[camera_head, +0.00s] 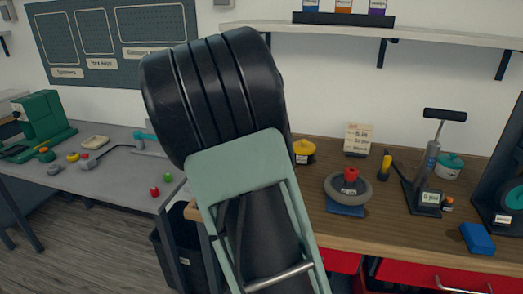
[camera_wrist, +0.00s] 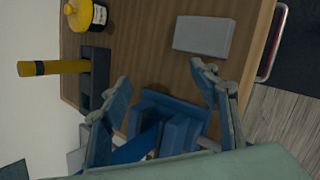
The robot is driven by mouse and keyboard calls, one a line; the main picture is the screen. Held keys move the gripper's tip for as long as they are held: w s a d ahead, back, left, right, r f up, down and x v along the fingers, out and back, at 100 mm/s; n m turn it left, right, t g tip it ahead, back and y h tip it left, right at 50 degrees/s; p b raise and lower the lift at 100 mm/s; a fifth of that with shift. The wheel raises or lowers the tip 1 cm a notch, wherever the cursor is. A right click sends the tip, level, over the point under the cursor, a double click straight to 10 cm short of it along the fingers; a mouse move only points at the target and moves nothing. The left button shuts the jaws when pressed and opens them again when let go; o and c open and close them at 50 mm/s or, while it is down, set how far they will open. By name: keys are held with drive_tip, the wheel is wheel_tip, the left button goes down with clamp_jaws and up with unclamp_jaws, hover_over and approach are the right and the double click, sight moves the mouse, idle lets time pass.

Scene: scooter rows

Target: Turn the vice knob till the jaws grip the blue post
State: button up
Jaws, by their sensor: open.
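In the wrist view a blue blocky thing (camera_wrist: 178,106), which looks like the vice, sits on the wooden bench between and below my fingers. My gripper (camera_wrist: 161,76) is open, one finger on each side of it, with bare wood showing between the tips. The fingers and the pale green wrist hide part of the blue thing. I cannot tell the knob, the jaws or the blue post apart, nor whether a finger touches anything. In the head view my arm covers this part of the bench and the gripper does not show.
In the wrist view a grey block (camera_wrist: 203,36) lies beyond the fingertips; a yellow rod (camera_wrist: 45,68) in a dark holder and a yellow pot (camera_wrist: 85,15) stand left. In the head view a wheel (camera_head: 348,190), pump (camera_head: 430,165) and blue box (camera_head: 477,238) occupy the bench's right.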

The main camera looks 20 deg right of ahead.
drive_tip(key=w+d+r+m+t, duration=0.2)
drive_tip(key=w+r+m, duration=0.1)
drive_tip(key=r, duration=0.2)
drive_tip(key=shift+w+d, duration=0.3)
